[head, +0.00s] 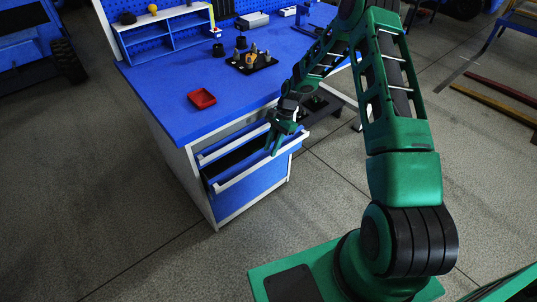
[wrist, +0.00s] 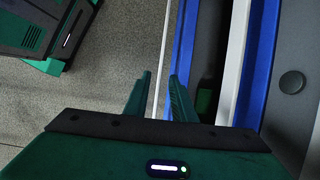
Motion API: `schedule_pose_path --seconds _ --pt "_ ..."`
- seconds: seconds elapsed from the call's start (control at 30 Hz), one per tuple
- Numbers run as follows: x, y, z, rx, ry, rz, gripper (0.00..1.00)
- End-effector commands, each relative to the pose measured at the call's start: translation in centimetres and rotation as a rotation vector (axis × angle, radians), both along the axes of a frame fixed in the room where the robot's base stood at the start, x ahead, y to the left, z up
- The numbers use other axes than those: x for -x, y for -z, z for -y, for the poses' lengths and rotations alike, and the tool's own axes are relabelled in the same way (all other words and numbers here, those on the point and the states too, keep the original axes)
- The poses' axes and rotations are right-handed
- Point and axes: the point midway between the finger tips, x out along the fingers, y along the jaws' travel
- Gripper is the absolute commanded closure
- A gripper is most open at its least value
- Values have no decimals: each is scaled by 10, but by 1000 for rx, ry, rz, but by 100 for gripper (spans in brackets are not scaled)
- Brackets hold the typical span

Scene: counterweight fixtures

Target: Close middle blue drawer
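The middle blue drawer (head: 232,183) of the workbench cabinet is pulled out in the head view. Its white top edge runs along the front, and a dark gap shows behind it. My gripper (head: 272,151) points down at the right part of this drawer's front edge. In the wrist view my gripper (wrist: 161,76) has its two green fingers apart, with nothing clearly held. The blue and white drawer edges (wrist: 232,60) lie just right of the fingers there. I cannot tell whether the fingers touch the drawer.
The blue workbench top (head: 165,90) carries a red tray (head: 201,98), a black tool holder (head: 251,62) and a shelf rack (head: 165,30). The upper drawer's white handle (head: 215,153) is above the open drawer. The grey floor (head: 130,235) left of the cabinet is clear.

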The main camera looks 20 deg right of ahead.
Motion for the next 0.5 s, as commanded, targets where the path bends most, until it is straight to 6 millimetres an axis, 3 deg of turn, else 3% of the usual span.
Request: schedule_pose_path --seconds 0.2,0.5 --pt "-7 -38 15 1 1 1 77" --pt "-11 -62 24 -1 0 0 77"
